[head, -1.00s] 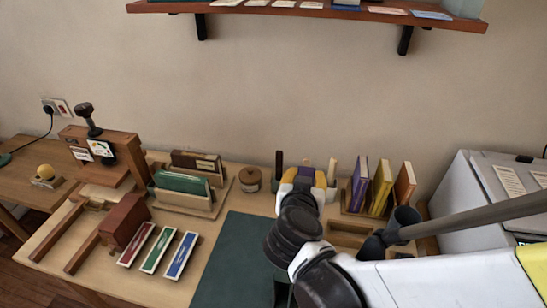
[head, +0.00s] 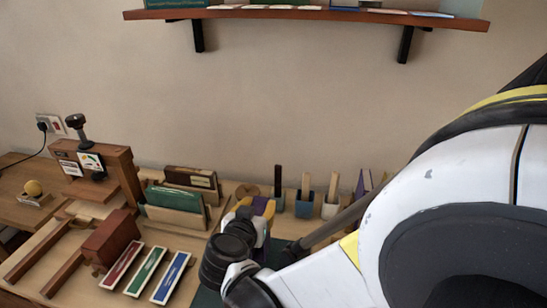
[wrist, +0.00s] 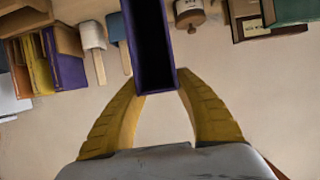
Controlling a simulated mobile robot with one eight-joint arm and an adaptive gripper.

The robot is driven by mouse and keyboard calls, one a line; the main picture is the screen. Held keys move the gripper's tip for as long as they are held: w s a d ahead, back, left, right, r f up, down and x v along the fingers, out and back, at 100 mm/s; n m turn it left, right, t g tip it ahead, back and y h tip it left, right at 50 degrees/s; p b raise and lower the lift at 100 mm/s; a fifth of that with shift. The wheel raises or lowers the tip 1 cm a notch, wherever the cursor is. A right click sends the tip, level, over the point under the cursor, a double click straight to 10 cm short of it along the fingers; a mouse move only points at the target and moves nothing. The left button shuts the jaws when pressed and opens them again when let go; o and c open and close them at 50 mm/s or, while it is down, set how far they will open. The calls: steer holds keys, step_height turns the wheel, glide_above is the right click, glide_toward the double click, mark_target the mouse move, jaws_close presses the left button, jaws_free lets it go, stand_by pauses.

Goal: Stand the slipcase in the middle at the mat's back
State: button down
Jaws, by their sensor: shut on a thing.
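The dark purple slipcase (wrist: 152,45) is in my gripper (wrist: 160,84), its hollow open side facing the wrist camera. The two yellow fingers are shut on its near end. The dark green mat (head: 276,248) is mostly hidden behind my arm. Whether the slipcase touches anything is hidden.
Blue and white pots (head: 305,204) with upright handles stand at the back. A purple book (head: 363,184) is partly hidden by my arm; yellow books (wrist: 38,65) show beside it in the wrist view.

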step_height(320, 180, down, 2)
steer(key=shift+f+b, duration=0.1)
steer(key=shift+b, duration=0.2)
steer(key=shift+r, duration=0.2)
steer(key=shift+f, duration=0.1)
steer(key=c, duration=1)
jaws_free()
